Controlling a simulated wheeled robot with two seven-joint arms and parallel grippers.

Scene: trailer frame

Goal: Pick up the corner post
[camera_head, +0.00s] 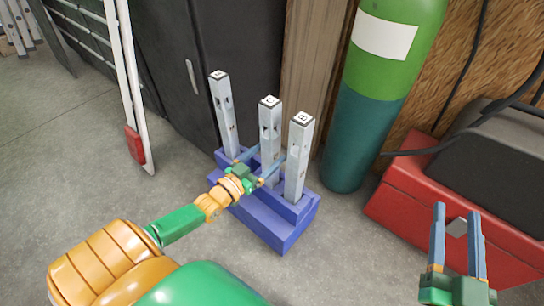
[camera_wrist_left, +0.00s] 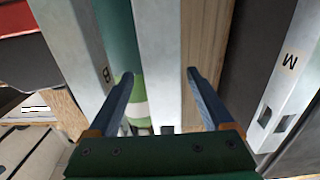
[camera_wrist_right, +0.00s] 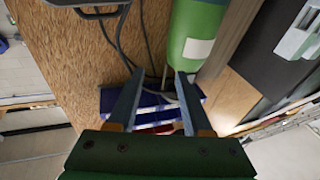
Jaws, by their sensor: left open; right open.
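Three upright grey metal posts stand in a stepped blue holder (camera_head: 260,222). The middle post (camera_head: 269,125) has a small top label that looks like C, fitting the corner post. My left gripper (camera_head: 264,158) is open, with one finger on either side of this middle post. In the left wrist view, the post (camera_wrist_left: 158,40) stands between the open fingers (camera_wrist_left: 160,73), with gaps showing on both sides. The neighbouring posts show B (camera_wrist_left: 72,40) and M (camera_wrist_left: 290,75). My right gripper (camera_head: 456,210) is open and empty at the lower right.
A green gas cylinder (camera_head: 360,130) stands right behind the holder. A red box (camera_head: 410,190) lies at the right, near my right gripper. A dark cabinet (camera_head: 180,90) is behind the posts. The floor at left is clear.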

